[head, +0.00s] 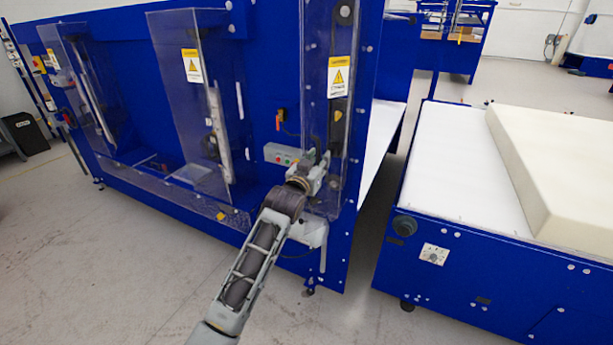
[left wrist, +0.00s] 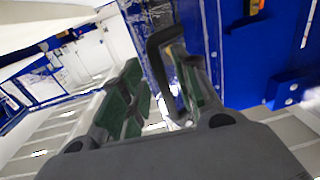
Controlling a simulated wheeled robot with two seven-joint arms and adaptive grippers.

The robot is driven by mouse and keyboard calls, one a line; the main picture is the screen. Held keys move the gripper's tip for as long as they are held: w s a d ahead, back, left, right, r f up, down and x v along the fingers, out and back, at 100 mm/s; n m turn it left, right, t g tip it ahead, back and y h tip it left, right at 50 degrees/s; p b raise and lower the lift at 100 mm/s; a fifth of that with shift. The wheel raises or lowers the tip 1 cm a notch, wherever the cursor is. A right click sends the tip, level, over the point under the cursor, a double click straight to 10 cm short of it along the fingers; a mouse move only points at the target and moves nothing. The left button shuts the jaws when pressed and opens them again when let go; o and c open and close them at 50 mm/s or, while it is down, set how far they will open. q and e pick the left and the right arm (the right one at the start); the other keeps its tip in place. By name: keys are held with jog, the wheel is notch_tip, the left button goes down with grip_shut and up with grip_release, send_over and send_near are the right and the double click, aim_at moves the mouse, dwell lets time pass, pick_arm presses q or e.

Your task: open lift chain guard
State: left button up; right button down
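The lift chain guard (head: 341,120) is a tall clear panel with a yellow warning label, upright at the right end of the blue machine. A dark chain strip shows behind it. My left gripper (head: 321,168) is at the guard's lower left part. In the left wrist view its two green-padded fingers (left wrist: 157,72) stand apart. A black loop-shaped handle (left wrist: 158,48) shows between them, close to the right finger; I cannot tell if they touch. In the head view the gripper hides the handle. My right gripper is not in view.
A control box (head: 281,154) with coloured buttons sits left of my gripper. Other clear guards (head: 192,100) stand further left. A white-topped table (head: 465,165) with a foam block (head: 560,165) stands at the right. The grey floor (head: 130,270) in front is free.

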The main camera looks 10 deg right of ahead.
pick_arm(q)
jog(key=v, duration=1.1)
dwell(0.4)
